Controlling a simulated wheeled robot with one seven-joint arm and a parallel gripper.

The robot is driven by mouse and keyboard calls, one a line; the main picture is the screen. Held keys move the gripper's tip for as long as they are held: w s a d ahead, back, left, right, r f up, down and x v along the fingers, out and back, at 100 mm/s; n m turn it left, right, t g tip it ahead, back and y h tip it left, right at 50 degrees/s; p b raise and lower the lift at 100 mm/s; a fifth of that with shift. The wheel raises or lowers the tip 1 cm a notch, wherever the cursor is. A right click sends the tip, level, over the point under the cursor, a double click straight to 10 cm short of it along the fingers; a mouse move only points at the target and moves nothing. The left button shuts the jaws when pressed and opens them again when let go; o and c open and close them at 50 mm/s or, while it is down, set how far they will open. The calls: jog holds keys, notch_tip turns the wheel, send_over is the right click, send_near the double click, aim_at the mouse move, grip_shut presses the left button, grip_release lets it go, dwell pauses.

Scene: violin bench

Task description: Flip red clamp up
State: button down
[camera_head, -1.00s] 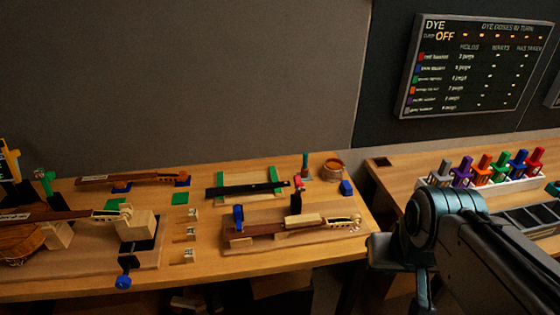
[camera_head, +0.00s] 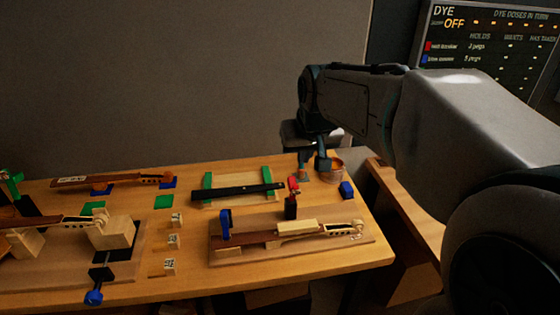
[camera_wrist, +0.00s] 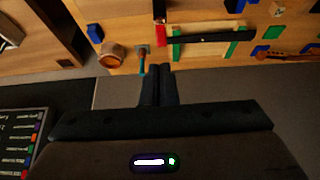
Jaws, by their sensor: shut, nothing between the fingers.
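The red clamp (camera_head: 293,184) stands on the bench in the head view, its red part above a black body (camera_head: 291,208), behind the board with the violin neck. In the wrist view my gripper's fingers (camera_wrist: 158,68) are together and empty.
An amber pot (camera_head: 334,168) and a green-handled tool (camera_wrist: 142,58) stand close by my gripper. A blue block (camera_head: 347,189) is to the right. A black bar (camera_head: 238,191) lies across green supports left of the clamp. A blue clamp (camera_head: 225,223) stands on the front board.

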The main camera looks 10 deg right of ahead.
aim_at(292, 177)
jog(key=x, duration=0.5)
jog(key=w+p+x, duration=0.1)
jog(key=x, duration=0.4)
jog(key=w+r+p+x, duration=0.1)
jog(key=x, duration=0.4)
jog(key=shift+w+r+p, duration=0.1)
jog(key=shift+p, duration=0.2)
jog(key=shift+w, duration=0.1)
jog(key=shift+w+g+p, duration=0.1)
jog(key=shift+g+p, duration=0.2)
jog(key=shift+p, duration=0.05)
